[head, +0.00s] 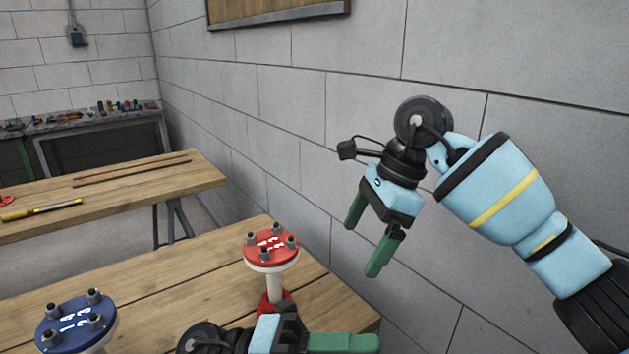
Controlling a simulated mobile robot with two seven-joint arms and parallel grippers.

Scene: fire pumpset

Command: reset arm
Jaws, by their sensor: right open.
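My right gripper (369,248) is raised in front of the grey block wall, right of the wooden table. Its green fingers point down and to the left, spread apart with nothing between them. My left gripper (345,343) shows at the bottom edge of the head view, low over the table. One green finger points right; the rest is cut off by the frame, so its opening cannot be told.
A red-topped flanged post (271,247) stands on the near wooden table (185,292), just behind my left gripper. A blue-topped one (75,322) stands at the lower left. A second wooden table (120,192) holds a yellow-handled tool (42,210). The block wall (290,110) bounds the right side.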

